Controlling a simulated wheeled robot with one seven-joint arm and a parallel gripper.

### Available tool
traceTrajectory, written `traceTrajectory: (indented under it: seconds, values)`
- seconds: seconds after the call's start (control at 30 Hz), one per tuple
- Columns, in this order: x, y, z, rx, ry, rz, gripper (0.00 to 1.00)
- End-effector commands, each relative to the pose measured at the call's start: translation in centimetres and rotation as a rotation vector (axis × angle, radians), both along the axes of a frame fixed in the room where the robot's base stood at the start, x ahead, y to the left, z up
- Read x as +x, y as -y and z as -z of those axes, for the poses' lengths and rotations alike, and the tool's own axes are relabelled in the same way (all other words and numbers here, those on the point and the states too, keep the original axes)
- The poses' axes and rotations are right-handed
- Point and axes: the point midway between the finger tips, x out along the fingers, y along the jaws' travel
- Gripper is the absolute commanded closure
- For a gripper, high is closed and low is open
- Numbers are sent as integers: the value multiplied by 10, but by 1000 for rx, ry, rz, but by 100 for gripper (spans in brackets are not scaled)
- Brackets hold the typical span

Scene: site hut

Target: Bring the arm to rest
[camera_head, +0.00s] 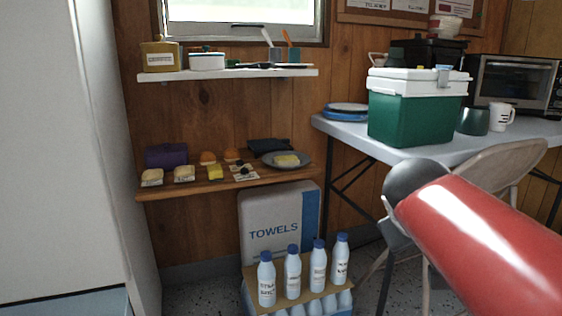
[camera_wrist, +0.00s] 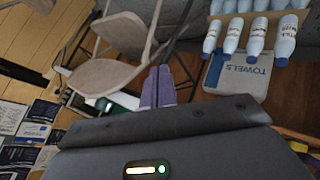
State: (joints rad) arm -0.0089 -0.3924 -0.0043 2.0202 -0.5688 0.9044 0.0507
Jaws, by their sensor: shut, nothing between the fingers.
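My arm (camera_head: 490,245) shows as a red and grey link at the lower right of the head view. It stands in front of the chair and the table's lower front. My gripper (camera_wrist: 164,70) shows only in the wrist view. Its two purplish fingers are together and hold nothing. The chair and the floor show beyond the fingertips, and I see no contact with anything.
A wooden chair (camera_head: 512,160) stands by a table (camera_head: 465,145) bearing a green cooler (camera_head: 405,118). Milk bottles (camera_head: 292,272) stand in front of a towels box (camera_head: 268,208). A wooden shelf (camera_head: 222,187) holds food. A white cabinet (camera_head: 55,150) fills the left.

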Motion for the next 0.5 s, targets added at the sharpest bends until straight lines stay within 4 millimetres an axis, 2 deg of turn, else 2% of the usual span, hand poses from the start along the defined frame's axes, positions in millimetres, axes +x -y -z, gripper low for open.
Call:
traceTrajectory:
  seconds: [0.03,0.1,0.43,0.5]
  values:
    - [-24,-11,21,75,-18,1,100]
    - [-51,-26,48,175,-43,4,100]
    - [-147,-87,144,545,-127,29,100]
    - [-143,-86,114,541,-127,28,100]
